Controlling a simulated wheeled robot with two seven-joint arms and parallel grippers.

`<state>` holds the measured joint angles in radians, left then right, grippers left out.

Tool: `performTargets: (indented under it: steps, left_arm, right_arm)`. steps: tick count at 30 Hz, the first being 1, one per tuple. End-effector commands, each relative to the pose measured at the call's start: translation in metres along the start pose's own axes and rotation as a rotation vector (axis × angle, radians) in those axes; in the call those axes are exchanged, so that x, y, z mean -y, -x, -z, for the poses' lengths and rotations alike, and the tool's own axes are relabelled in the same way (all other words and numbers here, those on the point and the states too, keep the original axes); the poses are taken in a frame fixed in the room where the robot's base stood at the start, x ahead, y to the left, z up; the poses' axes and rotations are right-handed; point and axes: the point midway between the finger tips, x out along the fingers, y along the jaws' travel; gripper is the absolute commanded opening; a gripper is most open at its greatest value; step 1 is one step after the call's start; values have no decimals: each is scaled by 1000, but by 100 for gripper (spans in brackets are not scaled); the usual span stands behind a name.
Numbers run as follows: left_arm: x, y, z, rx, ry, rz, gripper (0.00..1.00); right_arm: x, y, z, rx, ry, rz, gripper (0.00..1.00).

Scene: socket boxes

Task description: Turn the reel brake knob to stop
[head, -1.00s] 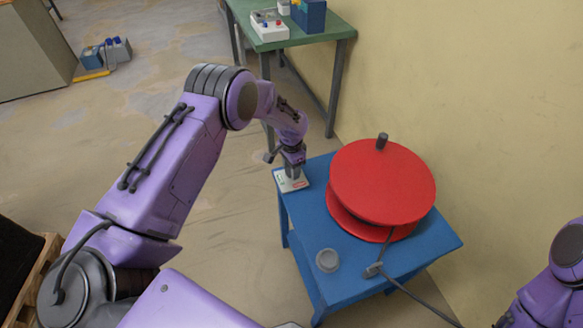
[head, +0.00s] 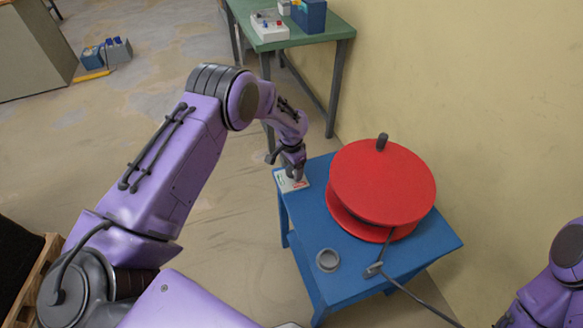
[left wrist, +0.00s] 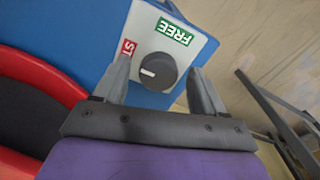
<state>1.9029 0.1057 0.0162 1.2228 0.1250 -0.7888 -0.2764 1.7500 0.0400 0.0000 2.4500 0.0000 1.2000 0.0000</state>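The brake box (head: 283,184) is a pale panel on the far left corner of the blue table. In the left wrist view its dark round knob (left wrist: 158,72) has a white mark on its left side. A green FREE label (left wrist: 171,32) and a red label starting "ST" (left wrist: 127,48), partly hidden by a finger, are beside it. My left gripper (left wrist: 159,68) is open, one finger on each side of the knob, with gaps visible; in the head view (head: 297,174) it is over the box. The red reel (head: 382,185) stands beside it. My right gripper is out of view.
The blue table (head: 420,254) also carries a grey ring-like cup (head: 328,260) and a cable (head: 400,288) running off the front right. A green table (head: 318,25) with boxes stands behind. A wall (head: 490,130) is close on the right.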

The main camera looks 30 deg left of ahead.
Motion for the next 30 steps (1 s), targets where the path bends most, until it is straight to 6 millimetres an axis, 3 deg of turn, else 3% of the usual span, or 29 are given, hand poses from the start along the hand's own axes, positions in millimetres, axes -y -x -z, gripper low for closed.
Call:
performTargets:
  steps: [4, 7, 18, 22, 30]
  left_arm:
    - [0, 2, 0, 0, -1, 0, 71]
    - [0, 14, 1, -3, -1, 1, 71]
    - [0, 93, 0, -3, 1, 0, 71]
    - [0, 104, 0, -1, 1, -1, 71]
    - [0, 106, 0, 0, 1, -1, 71]
  right_arm:
    - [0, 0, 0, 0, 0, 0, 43]
    - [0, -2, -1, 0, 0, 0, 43]
    - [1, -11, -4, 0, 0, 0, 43]
    - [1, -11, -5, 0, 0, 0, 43]
    - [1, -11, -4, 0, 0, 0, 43]
